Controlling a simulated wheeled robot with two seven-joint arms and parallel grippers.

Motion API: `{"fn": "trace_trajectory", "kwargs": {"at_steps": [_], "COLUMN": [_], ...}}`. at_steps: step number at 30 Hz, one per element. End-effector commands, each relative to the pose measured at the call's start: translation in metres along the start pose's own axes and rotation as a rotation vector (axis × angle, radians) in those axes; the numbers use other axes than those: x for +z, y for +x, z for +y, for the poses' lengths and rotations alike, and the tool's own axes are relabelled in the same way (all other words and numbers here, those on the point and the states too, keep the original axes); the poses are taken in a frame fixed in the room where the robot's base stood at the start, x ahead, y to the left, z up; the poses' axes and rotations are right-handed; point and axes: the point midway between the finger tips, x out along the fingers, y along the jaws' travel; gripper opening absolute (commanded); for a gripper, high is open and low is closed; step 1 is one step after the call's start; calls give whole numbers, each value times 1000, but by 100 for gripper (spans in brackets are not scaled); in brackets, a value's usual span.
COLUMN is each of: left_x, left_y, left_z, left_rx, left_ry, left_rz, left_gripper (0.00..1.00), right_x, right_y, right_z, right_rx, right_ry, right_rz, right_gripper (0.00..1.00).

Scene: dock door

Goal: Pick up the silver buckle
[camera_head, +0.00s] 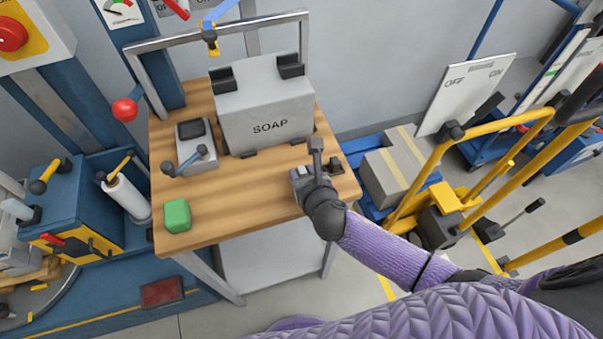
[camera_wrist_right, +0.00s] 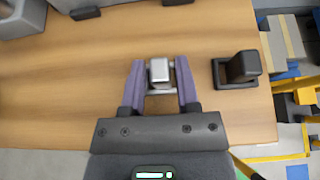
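The silver buckle (camera_wrist_right: 159,72) is a small bright metal piece on the wooden workbench (camera_wrist_right: 60,85). In the right wrist view it sits between the two purple fingers of my right gripper (camera_wrist_right: 160,80), near their tips. The fingers are spread, one on each side of it, and I cannot tell whether they touch it. In the head view my right gripper (camera_head: 302,180) is low over the right front part of the bench top, and it partly hides the buckle (camera_head: 301,172). My left gripper is not in view.
A grey SOAP box (camera_head: 265,108) stands at the back of the bench. A green block (camera_head: 177,215) and a grey lever box (camera_head: 196,145) are on the left. A black holder (camera_wrist_right: 242,68) stands right of my right gripper. The bench's front middle is clear.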

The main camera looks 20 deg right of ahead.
Motion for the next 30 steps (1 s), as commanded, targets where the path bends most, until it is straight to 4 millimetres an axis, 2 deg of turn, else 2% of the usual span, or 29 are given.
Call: {"fn": "trace_trajectory", "kwargs": {"at_steps": [1, 5, 16, 24, 27, 30], "left_x": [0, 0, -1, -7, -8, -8], "left_y": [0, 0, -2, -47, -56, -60], "left_z": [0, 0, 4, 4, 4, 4], "left_rx": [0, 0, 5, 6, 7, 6], "left_ry": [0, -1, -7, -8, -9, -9], "left_rz": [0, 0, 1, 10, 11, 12], "left_gripper": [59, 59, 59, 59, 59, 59], "right_x": [0, 0, 3, 66, 82, 89], "right_y": [0, 0, -2, -35, -44, -48], "right_z": [0, 0, 0, 0, 0, 0], "right_rx": [0, 0, 0, 1, 0, 0], "right_ry": [0, 0, 0, -1, 0, 0], "right_rz": [0, 0, -1, -5, -4, -3], "right_gripper": [27, 0, 0, 0, 0, 0]}}
